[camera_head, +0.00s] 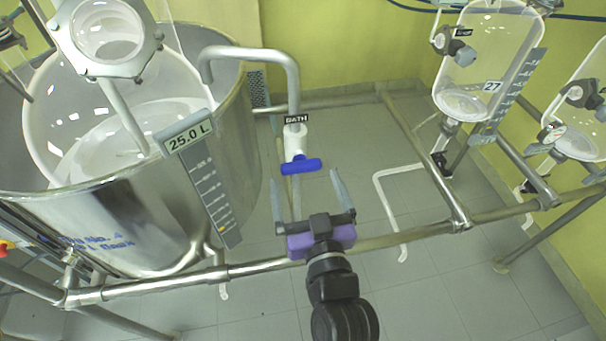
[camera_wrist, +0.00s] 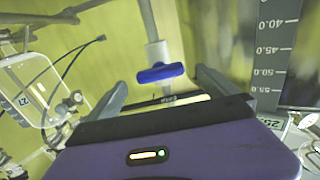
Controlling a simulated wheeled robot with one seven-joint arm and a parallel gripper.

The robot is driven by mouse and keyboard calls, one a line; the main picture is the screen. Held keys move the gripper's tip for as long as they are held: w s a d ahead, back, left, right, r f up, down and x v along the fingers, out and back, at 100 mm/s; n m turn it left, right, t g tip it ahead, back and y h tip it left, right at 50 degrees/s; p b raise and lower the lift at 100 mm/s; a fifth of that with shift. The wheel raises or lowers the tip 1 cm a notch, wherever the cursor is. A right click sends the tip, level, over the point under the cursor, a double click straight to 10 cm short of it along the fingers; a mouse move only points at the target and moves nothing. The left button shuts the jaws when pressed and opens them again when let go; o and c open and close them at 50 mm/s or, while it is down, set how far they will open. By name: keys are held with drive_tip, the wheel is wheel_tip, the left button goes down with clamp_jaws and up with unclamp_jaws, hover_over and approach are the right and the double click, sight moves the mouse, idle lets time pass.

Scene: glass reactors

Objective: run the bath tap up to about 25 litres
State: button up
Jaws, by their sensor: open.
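The bath tap has a blue handle (camera_head: 301,166) on a white valve body (camera_head: 295,140) under a "BATH" label (camera_head: 296,119). The handle lies crosswise to its pipe. It also shows in the wrist view, as a blue bar (camera_wrist: 160,72). My gripper (camera_head: 304,178) is open and empty, its fingers pointing toward the handle and apart from it. In the wrist view the handle is just beyond my open fingers (camera_wrist: 162,88). A readout (camera_head: 188,136) on the steel bath (camera_head: 140,225) shows 25.0 L, above a grey level scale (camera_head: 213,190).
A glass vessel (camera_head: 490,60) marked 27 hangs at the right, with another vessel (camera_head: 585,100) beside it. Steel rails (camera_head: 420,160) frame the space around the tap. A bent steel pipe (camera_head: 250,54) runs from tap to bath. Grey floor (camera_head: 370,290) lies below.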

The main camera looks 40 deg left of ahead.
drive_tip(key=shift+v, duration=1.3)
drive_tip(key=s+d+m+t+h, duration=0.3)
drive_tip(key=d+m, duration=0.1)
drive_tip(key=d, duration=0.8)
drive_tip(key=s+d+m+t+h, duration=0.3)
drive_tip(key=d+h, duration=0.1)
drive_tip(key=d, duration=0.7)
drive_tip(key=s+d+f+m+g+h, duration=0.2)
drive_tip(key=s+d+f+h, duration=0.2)
drive_tip(key=s+d, duration=1.3)
drive_tip(key=s+h, duration=0.1)
drive_tip(key=h, duration=0.1)
drive_tip(key=shift+s+d+m+g+h, duration=0.4)
